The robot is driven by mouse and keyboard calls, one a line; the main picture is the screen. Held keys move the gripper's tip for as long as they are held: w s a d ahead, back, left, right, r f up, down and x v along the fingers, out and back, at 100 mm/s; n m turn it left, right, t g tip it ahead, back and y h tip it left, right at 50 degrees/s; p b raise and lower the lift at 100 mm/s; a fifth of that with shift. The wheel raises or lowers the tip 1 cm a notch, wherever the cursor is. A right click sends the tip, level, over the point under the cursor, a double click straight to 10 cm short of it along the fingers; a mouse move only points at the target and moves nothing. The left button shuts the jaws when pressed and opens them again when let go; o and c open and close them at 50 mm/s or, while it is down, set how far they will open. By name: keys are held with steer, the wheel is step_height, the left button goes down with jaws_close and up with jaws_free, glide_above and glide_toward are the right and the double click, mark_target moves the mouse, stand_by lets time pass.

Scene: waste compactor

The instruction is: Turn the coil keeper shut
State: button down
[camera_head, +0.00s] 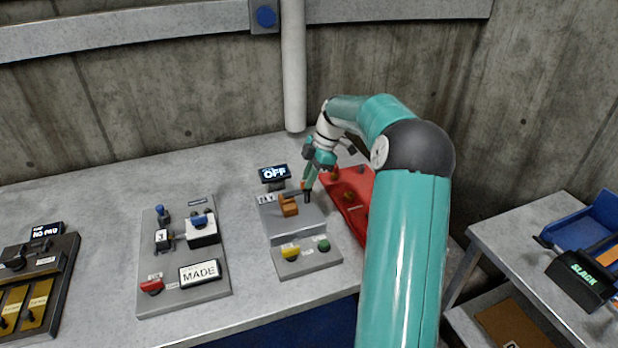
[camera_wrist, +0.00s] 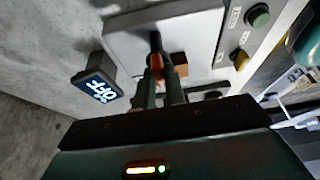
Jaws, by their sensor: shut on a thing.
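The coil keeper seems to be the small orange piece with a dark handle (camera_head: 288,206) on a grey panel (camera_head: 313,218); no label confirms this. In the wrist view, its orange block (camera_wrist: 180,60) shows beside the fingertips, and a dark bar end stands just beyond them. My gripper (camera_head: 306,188) reaches down to the panel from the upper right. In the wrist view, my gripper (camera_wrist: 164,76) is shut on the keeper's handle, whose gripped part is mostly hidden by the fingers. A small display (camera_head: 274,174) behind the panel reads OFF; it also shows in the wrist view (camera_wrist: 100,88).
A red panel (camera_head: 347,200) lies close on the right, partly behind my arm. A MADE panel (camera_head: 183,292) lies to the left, with bare table between.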

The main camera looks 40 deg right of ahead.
steer(key=c, duration=1.5)
jaws_free()
steer(key=shift+o, duration=0.2)
steer(key=v, duration=1.3)
steer(key=shift+r, duration=0.4)
